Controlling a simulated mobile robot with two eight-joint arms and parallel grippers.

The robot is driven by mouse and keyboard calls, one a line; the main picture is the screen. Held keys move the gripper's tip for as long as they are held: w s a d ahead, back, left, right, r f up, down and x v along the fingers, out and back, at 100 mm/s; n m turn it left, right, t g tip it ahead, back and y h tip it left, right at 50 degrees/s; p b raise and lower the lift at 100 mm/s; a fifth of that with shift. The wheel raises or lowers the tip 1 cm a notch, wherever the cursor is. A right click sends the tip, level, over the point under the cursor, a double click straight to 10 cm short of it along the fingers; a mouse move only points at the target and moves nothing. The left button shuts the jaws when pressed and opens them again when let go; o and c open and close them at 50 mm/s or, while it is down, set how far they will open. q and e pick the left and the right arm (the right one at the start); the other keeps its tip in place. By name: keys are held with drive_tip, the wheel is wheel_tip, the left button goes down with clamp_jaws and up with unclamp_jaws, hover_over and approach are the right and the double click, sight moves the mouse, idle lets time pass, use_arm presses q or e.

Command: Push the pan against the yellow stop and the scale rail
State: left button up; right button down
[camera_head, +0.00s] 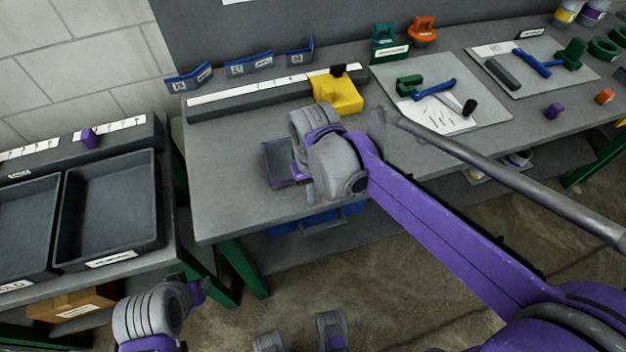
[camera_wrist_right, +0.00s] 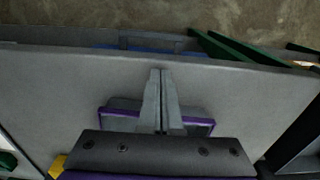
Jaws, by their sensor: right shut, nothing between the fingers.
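The pan (camera_head: 281,168) is a small dark grey tray with a purple rim, on the grey bench left of my right wrist. In the right wrist view the pan (camera_wrist_right: 198,127) is partly hidden by my gripper body. My right gripper (camera_wrist_right: 160,72) is shut and empty, its fingers crossing over the pan's picture; contact cannot be told. The yellow stop (camera_head: 342,93) stands behind the pan, at the right part of the scale rail (camera_head: 240,98). The pan sits apart from the rail; its gap to the stop is partly hidden by my arm. My left gripper (camera_head: 195,291) is low at left, its fingers unclear.
Blue labelled brackets (camera_head: 248,66) stand behind the rail. A board with tools (camera_head: 440,93) lies to the right. Dark trays (camera_head: 108,210) are on the left bench. The bench top left of the pan is clear.

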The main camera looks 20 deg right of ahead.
drive_tip(key=shift+w+r, duration=0.15)
drive_tip(key=shift+w, duration=1.85)
